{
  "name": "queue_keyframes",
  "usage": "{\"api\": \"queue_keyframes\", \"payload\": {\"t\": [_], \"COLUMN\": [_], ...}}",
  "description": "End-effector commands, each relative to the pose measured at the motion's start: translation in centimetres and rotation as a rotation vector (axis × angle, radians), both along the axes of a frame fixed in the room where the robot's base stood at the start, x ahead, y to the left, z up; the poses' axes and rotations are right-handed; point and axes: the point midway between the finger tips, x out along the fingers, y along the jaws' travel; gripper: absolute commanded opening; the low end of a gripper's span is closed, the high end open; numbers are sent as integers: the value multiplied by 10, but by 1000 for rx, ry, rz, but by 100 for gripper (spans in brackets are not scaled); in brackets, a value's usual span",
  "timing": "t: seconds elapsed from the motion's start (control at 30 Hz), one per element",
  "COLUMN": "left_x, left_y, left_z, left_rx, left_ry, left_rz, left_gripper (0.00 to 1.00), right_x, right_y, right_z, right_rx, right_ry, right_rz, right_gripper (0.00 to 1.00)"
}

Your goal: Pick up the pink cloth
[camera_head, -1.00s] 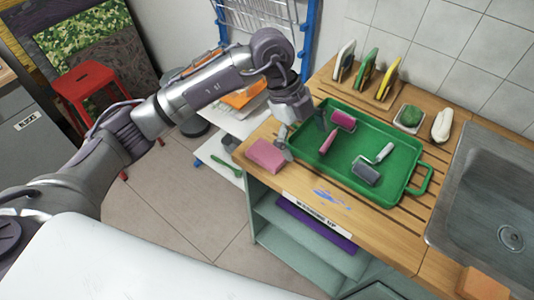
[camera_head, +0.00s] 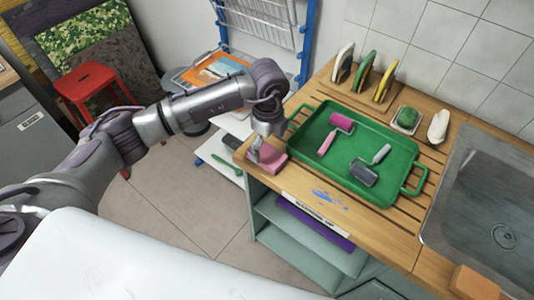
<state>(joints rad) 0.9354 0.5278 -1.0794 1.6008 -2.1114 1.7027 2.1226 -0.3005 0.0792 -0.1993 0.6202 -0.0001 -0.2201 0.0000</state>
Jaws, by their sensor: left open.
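The pink cloth (camera_head: 272,165) is a small folded block on the wooden counter, near its left end and beside the green tray. My left gripper (camera_head: 263,157) is open at the cloth, pointing down, with its fingers over the cloth's upper left part. The fingers and wrist hide part of the cloth. I cannot tell whether the fingers touch it. My right gripper is not in view.
Upright brushes or sponges stand along the wall. A metal sink (camera_head: 478,190) is at the right. Shelves lie below the counter's front edge.

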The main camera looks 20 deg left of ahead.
Motion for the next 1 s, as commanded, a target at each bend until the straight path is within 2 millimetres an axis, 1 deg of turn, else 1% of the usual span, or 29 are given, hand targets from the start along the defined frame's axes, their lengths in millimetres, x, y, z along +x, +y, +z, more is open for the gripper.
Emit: {"api": "queue_keyframes", "payload": {"t": [0.03, 0.1, 0.2, 0.27, 0.37, 0.53, 0.77, 0.8, 0.87, 1.0], "left_x": [-1, -1, 0, 0, 0, 1, 1, 1, 1, 1], "left_y": [1, 3, 2, 2, 2, 2, 2, 2, 2, 2], "left_z": [-5, -16, -30, -36, -39, -39, -39, -39, -39, -39], "left_rx": [1, 1, 0, 0, 0, -1, -1, -1, -1, -1], "left_ry": [6, 6, 4, 3, 2, 1, 1, 1, 1, 1], "left_rz": [2, 1, 0, 1, 0, -1, -1, -1, 0, 0], "left_gripper": [96, 96, 96, 96, 96, 96, 57, 51, 41, 39], "right_x": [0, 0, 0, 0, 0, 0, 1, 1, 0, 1], "right_y": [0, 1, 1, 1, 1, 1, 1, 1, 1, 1], "right_z": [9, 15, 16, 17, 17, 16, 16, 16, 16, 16], "right_rx": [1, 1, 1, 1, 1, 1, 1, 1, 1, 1], "right_ry": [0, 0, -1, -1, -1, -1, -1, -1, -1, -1], "right_rz": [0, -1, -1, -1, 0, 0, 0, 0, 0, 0], "right_gripper": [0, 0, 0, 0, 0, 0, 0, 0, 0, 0]}}
